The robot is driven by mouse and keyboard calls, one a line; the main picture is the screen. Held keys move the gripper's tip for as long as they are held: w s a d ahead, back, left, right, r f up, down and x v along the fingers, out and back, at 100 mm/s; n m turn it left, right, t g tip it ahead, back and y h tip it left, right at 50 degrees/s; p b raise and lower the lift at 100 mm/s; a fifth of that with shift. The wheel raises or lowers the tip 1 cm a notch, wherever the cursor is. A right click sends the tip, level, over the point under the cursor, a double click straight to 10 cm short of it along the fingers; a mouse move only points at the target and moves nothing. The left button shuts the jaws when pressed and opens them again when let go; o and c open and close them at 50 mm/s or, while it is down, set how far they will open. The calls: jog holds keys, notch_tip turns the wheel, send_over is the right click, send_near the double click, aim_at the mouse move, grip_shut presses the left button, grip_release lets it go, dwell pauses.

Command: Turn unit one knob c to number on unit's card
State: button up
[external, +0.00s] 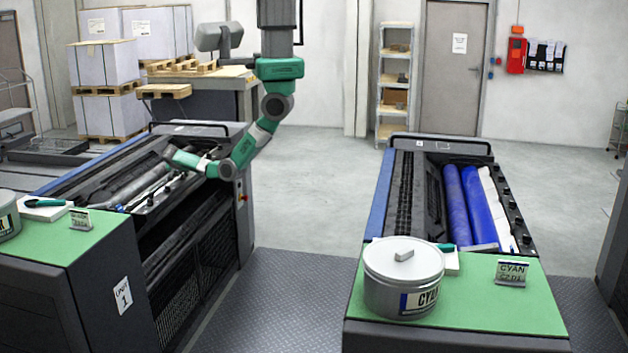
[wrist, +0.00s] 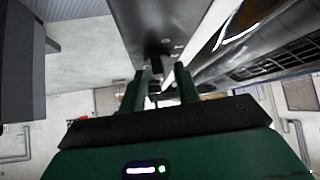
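Unit one (external: 123,296) is the dark machine at the left in the external view, marked "UNIT 1". Its card (external: 80,220) stands on the green top; its writing is too small to read. My gripper (external: 169,153) is low over the unit's roller bay, near its right-hand rail. In the wrist view, the two green fingers of my gripper (wrist: 162,78) are apart. A small dark knob-like shape (wrist: 156,64) shows near and between the fingertips; contact cannot be told. Knob letters and dial numbers are not readable, and my arm hides part of the rail.
Dark floor plating (external: 285,290) lies clear between the units. Stacked pallets (external: 105,90) stand at the back left.

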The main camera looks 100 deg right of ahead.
jog(key=v, duration=0.7)
jog(key=shift+a+r+p, duration=0.3)
jog(key=w+a+r+n+t+h, duration=0.1)
jog(key=w+a+r+n+t, duration=0.55)
jog(key=w+r, duration=0.6)
jog(key=w+a+r+n+t+y, duration=0.15)
jog(key=a+r+n+t, duration=0.35)
jog(key=a+r+t, duration=0.9)
jog(key=s+a+r+n+t+y, duration=0.35)
jog(key=s+a+r+n, duration=0.2)
jog(key=a+r, duration=0.55)
jog(key=s+a+r+n+t+y, duration=0.35)
jog(key=s+a+r, duration=0.4)
jog(key=r, duration=0.55)
notch_tip(320, 180, up, 20)
jog(key=a+y+p, duration=0.1)
jog(key=p, duration=1.7)
jog(key=shift+a+y+p, duration=0.25)
jog(key=shift+y+p, duration=0.1)
jog(key=shift+p, duration=0.05)
